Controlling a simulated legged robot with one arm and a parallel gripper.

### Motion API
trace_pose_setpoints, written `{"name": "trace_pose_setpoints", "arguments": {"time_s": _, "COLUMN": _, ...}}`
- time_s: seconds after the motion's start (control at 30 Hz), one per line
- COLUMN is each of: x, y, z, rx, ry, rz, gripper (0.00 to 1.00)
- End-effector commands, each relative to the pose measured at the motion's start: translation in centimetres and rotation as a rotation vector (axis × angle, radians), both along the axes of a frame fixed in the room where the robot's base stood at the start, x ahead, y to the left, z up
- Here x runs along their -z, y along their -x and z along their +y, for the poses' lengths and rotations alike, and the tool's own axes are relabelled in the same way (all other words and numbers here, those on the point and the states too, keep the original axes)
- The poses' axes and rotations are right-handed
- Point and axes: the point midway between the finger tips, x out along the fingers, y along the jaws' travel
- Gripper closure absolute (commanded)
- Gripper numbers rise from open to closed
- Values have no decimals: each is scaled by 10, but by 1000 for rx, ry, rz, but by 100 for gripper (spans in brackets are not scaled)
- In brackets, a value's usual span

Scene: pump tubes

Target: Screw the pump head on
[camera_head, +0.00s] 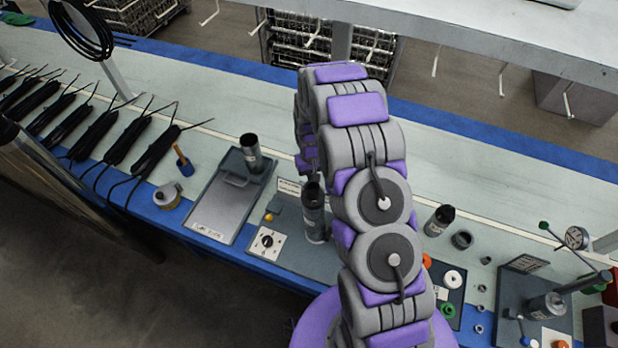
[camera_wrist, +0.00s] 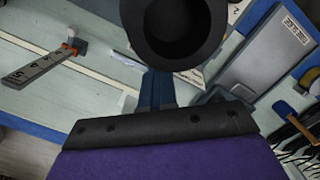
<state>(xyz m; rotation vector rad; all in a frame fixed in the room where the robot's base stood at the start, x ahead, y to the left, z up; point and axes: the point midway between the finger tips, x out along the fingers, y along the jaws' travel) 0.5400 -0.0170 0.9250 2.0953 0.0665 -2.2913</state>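A dark upright cylinder (camera_head: 314,222) stands on a grey plate with a black knob (camera_head: 267,240), just left of my arm in the head view. My gripper is mostly hidden behind the arm there. In the wrist view my gripper (camera_wrist: 160,95) reaches up from the bottom edge toward a dark round hollow part (camera_wrist: 178,25), seen into its open end and cut off by the top edge. The part is close to the fingers; I cannot tell whether they grip it. I cannot tell which piece is the pump head.
A second dark cylinder (camera_head: 250,153) stands on a grey tray (camera_head: 215,212) to the left. Black tube bundles (camera_head: 100,125) lie farther left. Right of my arm are another dark cylinder (camera_head: 438,221), a dark ring (camera_head: 462,240), small parts and a gauge fixture (camera_head: 535,300).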

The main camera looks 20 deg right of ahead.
Motion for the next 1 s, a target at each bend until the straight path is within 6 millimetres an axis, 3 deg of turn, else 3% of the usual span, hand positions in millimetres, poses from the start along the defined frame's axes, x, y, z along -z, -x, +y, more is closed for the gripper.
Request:
{"name": "trace_pose_setpoints", "arguments": {"time_s": 0.17, "x": 0, "y": 0, "z": 0, "rx": 5, "ry": 0, "rz": 0, "gripper": 100}}
{"name": "trace_pose_setpoints", "arguments": {"time_s": 0.47, "x": -1, "y": 7, "z": -17, "rx": 283, "ry": 20, "rz": -12, "gripper": 100}}
{"name": "trace_pose_setpoints", "arguments": {"time_s": 0.77, "x": -1, "y": 7, "z": -17, "rx": 304, "ry": 21, "rz": -13, "gripper": 100}}
{"name": "trace_pose_setpoints", "arguments": {"time_s": 1.0, "x": -2, "y": 17, "z": -30, "rx": 547, "ry": 39, "rz": -24, "gripper": 100}}
